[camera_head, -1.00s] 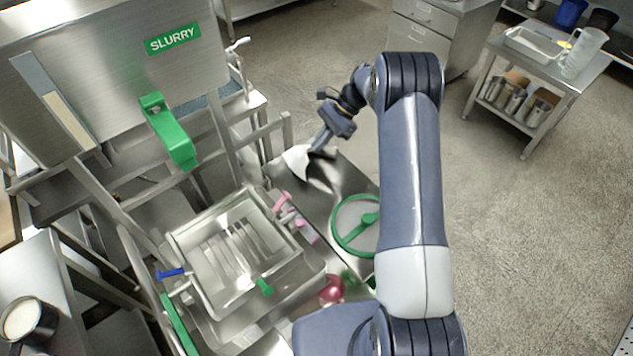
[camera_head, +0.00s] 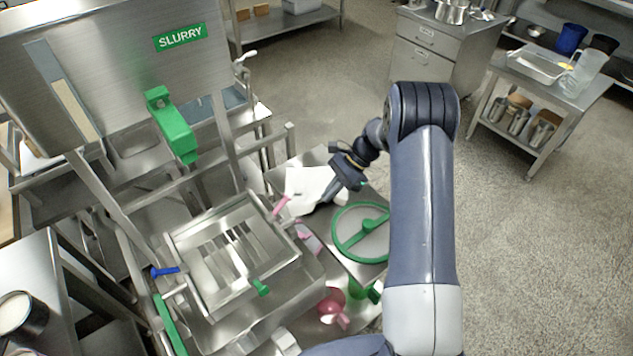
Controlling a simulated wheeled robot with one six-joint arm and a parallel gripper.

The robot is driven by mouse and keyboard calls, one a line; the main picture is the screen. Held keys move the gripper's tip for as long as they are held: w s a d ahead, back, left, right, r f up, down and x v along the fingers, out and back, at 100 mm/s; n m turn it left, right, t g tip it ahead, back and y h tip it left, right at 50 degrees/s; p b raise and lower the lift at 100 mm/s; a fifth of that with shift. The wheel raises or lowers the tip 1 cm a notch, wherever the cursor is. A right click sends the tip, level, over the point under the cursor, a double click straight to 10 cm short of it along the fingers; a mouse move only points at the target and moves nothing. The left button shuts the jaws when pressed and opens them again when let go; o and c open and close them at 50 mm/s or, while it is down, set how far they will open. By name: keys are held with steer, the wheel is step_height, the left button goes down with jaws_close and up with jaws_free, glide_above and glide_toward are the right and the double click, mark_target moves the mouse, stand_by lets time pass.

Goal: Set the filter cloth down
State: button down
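The gap between the fingertips is too small to see clearly. The cloth's left part looks fairly flat; whether all of it rests on the table is unclear.
A steel basin with a slotted bottom (camera_head: 178,246) stands left of the cloth.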

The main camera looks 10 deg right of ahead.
steer(key=c, duration=1.2)
jaws_free()
steer(key=shift+r, duration=0.15)
steer(key=s+r+p, duration=0.4)
steer(key=r+p, duration=0.2)
steer(key=r, duration=0.3)
steer(key=shift+d+r, duration=0.3)
steer(key=shift+r, duration=0.05)
steer(key=shift+f, duration=0.1)
